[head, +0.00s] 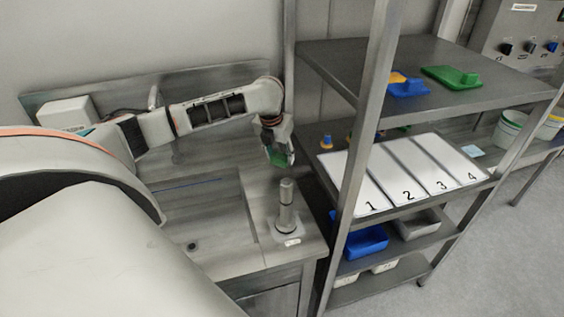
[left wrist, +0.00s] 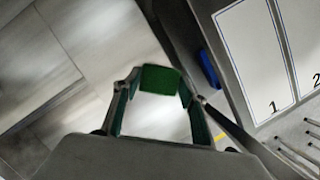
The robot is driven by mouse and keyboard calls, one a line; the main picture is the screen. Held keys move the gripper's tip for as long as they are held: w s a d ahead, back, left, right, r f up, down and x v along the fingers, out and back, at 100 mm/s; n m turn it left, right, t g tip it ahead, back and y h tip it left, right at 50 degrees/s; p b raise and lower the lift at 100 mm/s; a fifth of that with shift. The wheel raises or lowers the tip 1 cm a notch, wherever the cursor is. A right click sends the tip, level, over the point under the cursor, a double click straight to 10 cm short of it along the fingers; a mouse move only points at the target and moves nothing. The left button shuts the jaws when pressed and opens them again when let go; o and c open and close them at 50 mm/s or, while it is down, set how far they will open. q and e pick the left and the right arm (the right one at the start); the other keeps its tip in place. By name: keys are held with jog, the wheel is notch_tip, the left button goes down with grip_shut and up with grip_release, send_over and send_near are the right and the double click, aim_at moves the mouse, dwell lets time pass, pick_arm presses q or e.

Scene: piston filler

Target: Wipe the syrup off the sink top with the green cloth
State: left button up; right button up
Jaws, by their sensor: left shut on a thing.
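My left gripper (head: 279,153) is over the right part of the steel sink top (head: 232,262), behind an upright metal cylinder. It is shut on the green cloth (head: 281,160), which shows as a small green patch at its fingertips. In the left wrist view the green cloth (left wrist: 160,79) lies between the fingertips, with green also along both fingers. I cannot tell whether the cloth touches the sink top. I can make out no syrup; the gripper and cylinder hide part of the surface. My right gripper is not in view.
The metal cylinder (head: 286,207) stands on the sink top's right corner. The sink basin (head: 195,215) opens to the left. A shelf rack's post (head: 362,130) rises close on the right; its shelves hold numbered white panels (head: 408,175), a blue bin (head: 362,243) and green and blue items.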

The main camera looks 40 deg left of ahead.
pick_arm(q)
jog(key=shift+w+r, duration=0.15)
jog(key=shift+r, duration=0.3)
notch_tip(320, 180, up, 2)
jog(key=shift+r, duration=0.35)
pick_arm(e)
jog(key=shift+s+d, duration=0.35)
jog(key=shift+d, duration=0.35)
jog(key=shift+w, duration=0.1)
